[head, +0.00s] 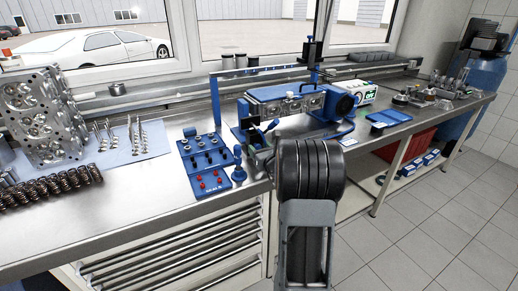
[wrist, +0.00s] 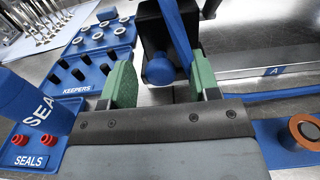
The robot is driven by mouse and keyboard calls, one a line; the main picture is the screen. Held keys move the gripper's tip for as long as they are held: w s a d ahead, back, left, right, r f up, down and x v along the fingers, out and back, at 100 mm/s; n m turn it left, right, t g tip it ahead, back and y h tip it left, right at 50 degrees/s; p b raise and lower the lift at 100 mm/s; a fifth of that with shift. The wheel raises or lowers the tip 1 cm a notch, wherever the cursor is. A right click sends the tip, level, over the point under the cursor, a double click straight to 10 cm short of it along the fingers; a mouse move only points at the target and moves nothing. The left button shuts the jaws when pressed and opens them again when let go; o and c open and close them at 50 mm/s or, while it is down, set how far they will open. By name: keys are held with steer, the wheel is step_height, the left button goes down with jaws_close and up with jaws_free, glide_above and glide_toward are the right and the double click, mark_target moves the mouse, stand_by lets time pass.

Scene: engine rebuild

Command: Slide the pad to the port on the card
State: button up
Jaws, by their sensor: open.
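My gripper (wrist: 162,82) is open, its two green fingers apart. A black block with a blue knob (wrist: 159,70) and a blue bar (wrist: 178,30) shows between and beyond the fingers; I cannot tell whether they touch it. An orange-rimmed disc with a dark centre (wrist: 306,131) lies on a blue surface at the lower right of the wrist view; I cannot tell whether it is the pad. A label "A" (wrist: 273,71) is on a metal rail. I cannot make out the port or card. In the head view, my arm hides part of the rig around my gripper (head: 262,130).
Blue trays marked KEEPERS (wrist: 78,89) and SEALS (wrist: 30,160) lie left of my gripper, with a blue SEALS post (wrist: 30,108) standing close. A cylinder head in a blue rig (head: 285,103) stands on the bench behind. Bare bench (head: 120,195) lies left.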

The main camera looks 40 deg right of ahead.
steer(key=shift+w, duration=0.15)
jaws_close()
stand_by(0.5)
